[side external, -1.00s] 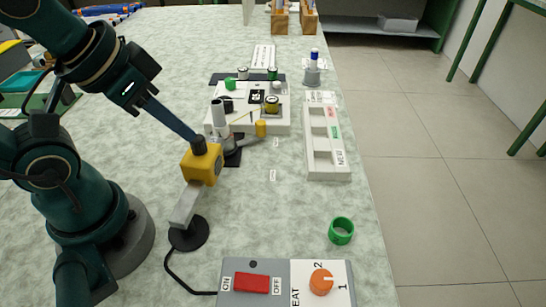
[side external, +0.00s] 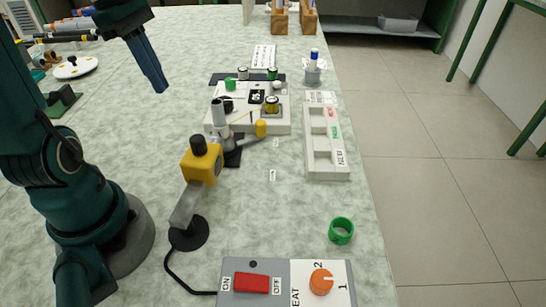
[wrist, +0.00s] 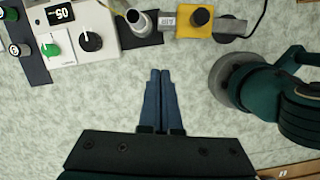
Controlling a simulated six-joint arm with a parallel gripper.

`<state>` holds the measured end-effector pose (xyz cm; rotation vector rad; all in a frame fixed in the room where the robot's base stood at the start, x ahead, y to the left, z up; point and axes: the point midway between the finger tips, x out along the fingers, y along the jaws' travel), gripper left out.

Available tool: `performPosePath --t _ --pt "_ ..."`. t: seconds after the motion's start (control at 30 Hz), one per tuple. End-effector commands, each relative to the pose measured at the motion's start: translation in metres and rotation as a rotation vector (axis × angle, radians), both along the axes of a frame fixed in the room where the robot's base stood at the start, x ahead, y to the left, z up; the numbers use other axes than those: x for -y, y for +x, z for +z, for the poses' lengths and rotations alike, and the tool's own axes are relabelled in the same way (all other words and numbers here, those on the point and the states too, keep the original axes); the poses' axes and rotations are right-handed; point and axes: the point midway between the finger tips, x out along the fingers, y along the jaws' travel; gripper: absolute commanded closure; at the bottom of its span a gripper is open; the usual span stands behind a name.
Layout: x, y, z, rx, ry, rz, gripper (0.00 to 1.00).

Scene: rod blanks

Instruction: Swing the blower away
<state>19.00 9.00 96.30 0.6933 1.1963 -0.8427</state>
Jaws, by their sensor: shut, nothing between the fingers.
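The blower, as I take it, is a yellow block (side external: 201,165) with a black knob (side external: 198,146) on a grey arm (side external: 186,207) above a round black base (side external: 189,234). The yellow block also shows in the wrist view (wrist: 195,30), near the top edge, with a label beside it reading AIR. My gripper (side external: 162,88) is shut and empty, up and to the left of the blower, touching nothing. In the wrist view its closed fingertips (wrist: 160,71) point toward bare table below the blower and a pale upright tube (wrist: 139,22).
A white station (side external: 277,126) with a dial stands behind the blower. A white tray (side external: 341,172) and a green ring (side external: 341,231) lie to the right. A control box (side external: 238,297) with a red switch is in front, with a black cable from the base.

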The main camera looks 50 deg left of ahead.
Motion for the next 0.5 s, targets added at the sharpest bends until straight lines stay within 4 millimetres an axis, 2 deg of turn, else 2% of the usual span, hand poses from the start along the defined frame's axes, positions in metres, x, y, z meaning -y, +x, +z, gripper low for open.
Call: performPosePath --t 0.1,0.27,0.5 --pt "-0.012 -0.006 -0.006 -0.016 -0.021 0.061 1.00" --pt "-0.013 -0.006 -0.012 -0.019 -0.024 0.072 1.00" --pt "-0.005 -0.002 -0.046 -0.021 -0.027 0.067 1.00"
